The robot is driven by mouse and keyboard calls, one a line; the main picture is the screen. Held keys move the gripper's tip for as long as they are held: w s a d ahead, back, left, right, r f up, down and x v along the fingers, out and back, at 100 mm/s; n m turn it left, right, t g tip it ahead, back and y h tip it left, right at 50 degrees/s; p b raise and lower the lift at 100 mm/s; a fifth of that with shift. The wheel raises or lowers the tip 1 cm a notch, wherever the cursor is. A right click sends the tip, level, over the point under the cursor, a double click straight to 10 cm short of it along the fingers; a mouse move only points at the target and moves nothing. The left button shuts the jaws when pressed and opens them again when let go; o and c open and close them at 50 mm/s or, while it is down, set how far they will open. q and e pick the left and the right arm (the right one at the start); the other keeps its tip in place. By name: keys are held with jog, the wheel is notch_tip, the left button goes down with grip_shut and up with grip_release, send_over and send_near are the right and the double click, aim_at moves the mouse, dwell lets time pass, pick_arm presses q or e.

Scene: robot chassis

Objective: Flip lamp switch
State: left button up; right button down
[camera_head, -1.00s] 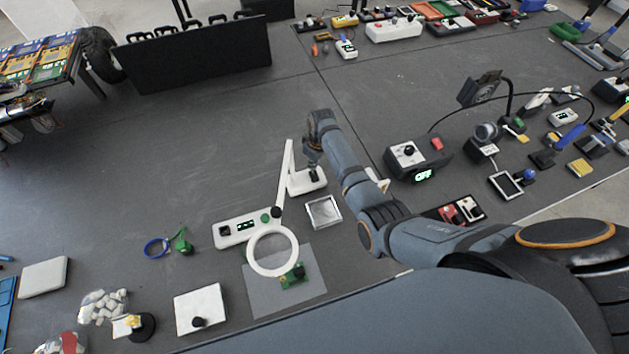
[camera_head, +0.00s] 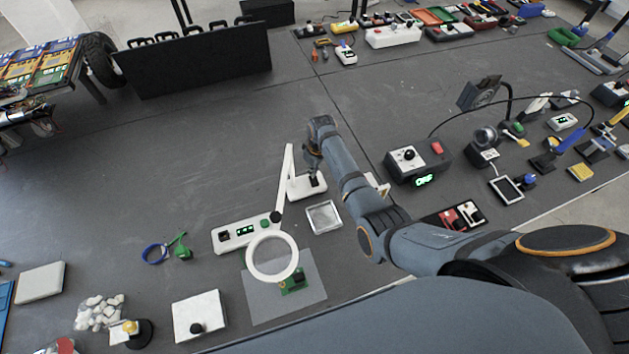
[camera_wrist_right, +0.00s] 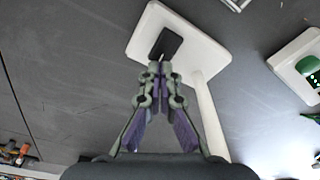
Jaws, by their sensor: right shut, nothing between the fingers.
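The lamp is white, with a flat base (camera_head: 300,189), a slim arm (camera_head: 286,178) and a ring-shaped head (camera_head: 272,277) hanging over a grey mat. A black switch (camera_head: 314,181) stands on the base and also shows in the right wrist view (camera_wrist_right: 167,43). My right gripper (camera_head: 312,168) is over the base, at the switch. In the wrist view its fingertips (camera_wrist_right: 158,68) are together and overlap the switch's near edge; I cannot tell whether they touch it. Nothing is held. My left gripper is not in view.
A white box with a green display (camera_head: 240,233) stands left of the lamp. A small metal tray (camera_head: 323,217) lies right of it. A dark control box (camera_head: 418,162) is right of my forearm. The table left of the lamp is mostly clear.

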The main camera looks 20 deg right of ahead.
jog(key=shift+f+b, duration=0.75)
jog(key=shift+f, duration=0.4)
dwell(0.8)
jog(key=shift+s, duration=0.1)
notch_tip(320, 180, up, 7)
jog(key=p, duration=0.8)
jog(key=shift+r, duration=0.15)
